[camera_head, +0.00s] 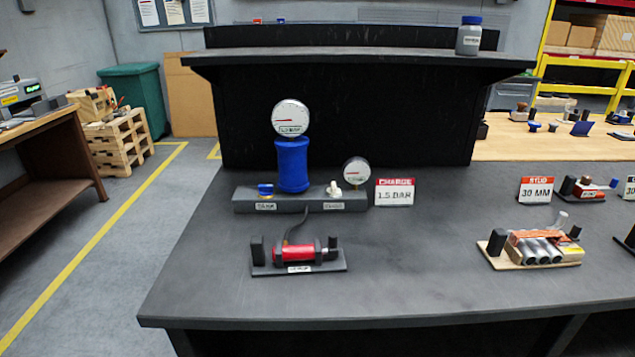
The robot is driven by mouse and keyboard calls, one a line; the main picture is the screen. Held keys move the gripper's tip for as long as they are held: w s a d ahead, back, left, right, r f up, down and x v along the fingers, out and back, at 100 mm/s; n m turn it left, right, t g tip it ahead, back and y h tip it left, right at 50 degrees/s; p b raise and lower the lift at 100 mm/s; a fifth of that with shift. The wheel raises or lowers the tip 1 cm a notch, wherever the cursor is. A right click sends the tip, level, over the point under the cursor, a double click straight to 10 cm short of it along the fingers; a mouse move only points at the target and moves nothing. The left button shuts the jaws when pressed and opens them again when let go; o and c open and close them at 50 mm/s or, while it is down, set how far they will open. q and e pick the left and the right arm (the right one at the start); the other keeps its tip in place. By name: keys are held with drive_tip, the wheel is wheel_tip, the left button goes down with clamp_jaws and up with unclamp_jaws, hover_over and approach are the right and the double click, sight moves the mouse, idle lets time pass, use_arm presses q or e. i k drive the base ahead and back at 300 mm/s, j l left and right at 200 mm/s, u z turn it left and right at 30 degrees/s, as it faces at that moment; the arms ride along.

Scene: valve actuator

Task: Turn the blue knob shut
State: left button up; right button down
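A small blue knob (265,189) sits at the left end of a dark manifold block (300,205) on the grey bench, above a small white label. A blue cylinder (293,166) stands upright on the block, with a large round gauge (291,118) at its top. A white knob (334,189) and a smaller gauge (356,171) are at the block's right end. I cannot tell from this view whether the blue knob is open or shut. Neither of my grippers is in view.
A red cylinder (299,252) on a dark base lies in front of the block, joined by a hose. A red-and-white "CHARGE 1.5 BAR" sign (395,192) stands at right. A wooden fixture (535,250) with grey tubes is further right. The bench front (400,300) is clear.

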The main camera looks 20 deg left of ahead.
sight(264, 189)
drive_tip(key=j+z, duration=0.75)
drive_tip(key=z, duration=0.15)
drive_tip(key=j+z, duration=0.4)
